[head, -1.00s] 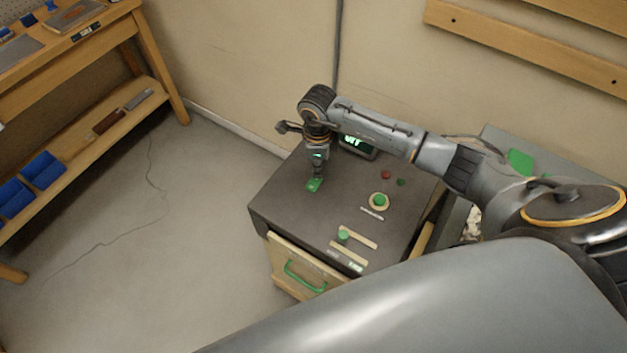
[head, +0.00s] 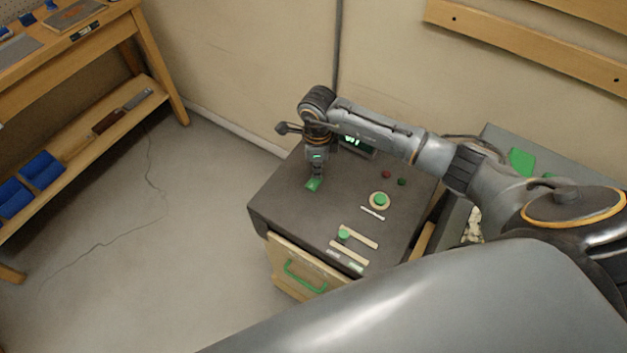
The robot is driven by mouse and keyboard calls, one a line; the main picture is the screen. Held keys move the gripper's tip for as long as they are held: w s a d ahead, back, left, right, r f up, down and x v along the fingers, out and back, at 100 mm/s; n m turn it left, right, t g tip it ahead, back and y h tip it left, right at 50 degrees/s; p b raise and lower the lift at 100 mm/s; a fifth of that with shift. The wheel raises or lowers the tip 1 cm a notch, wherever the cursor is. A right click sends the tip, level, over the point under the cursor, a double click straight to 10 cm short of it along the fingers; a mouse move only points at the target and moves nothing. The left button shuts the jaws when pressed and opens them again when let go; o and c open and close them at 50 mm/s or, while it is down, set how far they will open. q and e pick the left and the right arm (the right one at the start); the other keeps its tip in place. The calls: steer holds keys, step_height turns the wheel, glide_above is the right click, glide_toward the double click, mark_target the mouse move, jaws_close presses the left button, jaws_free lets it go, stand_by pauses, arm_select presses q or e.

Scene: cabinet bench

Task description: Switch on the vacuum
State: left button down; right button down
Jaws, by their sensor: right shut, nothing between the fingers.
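A dark-topped cabinet (head: 290,215) stands in the middle of the view with several controls on its top. A green switch (head: 313,184) sits near its far left part. My right gripper (head: 316,177) is shut and points straight down at this switch, its tips at or just over it; I cannot tell whether they touch. A round green knob (head: 380,200) with a pale ring, a green slider knob (head: 343,234) and a lit display (head: 355,141), partly hidden by my right arm, are also on the cabinet. My left gripper is not in view.
The cabinet's front has a drawer with a green handle (head: 303,278). A small red light (head: 386,174) and a dark green one (head: 402,182) sit near the knob. A wooden workbench (head: 160,70) with blue bins (head: 42,169) stands at left. Floor between is open.

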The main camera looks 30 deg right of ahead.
steer(key=shift+f+b, duration=0.5)
steer(key=shift+f, duration=0.15)
steer(key=shift+r, duration=0.15)
steer(key=shift+r+p, duration=2.25)
steer(key=shift+r, duration=1.2)
steer(key=shift+f, duration=0.1)
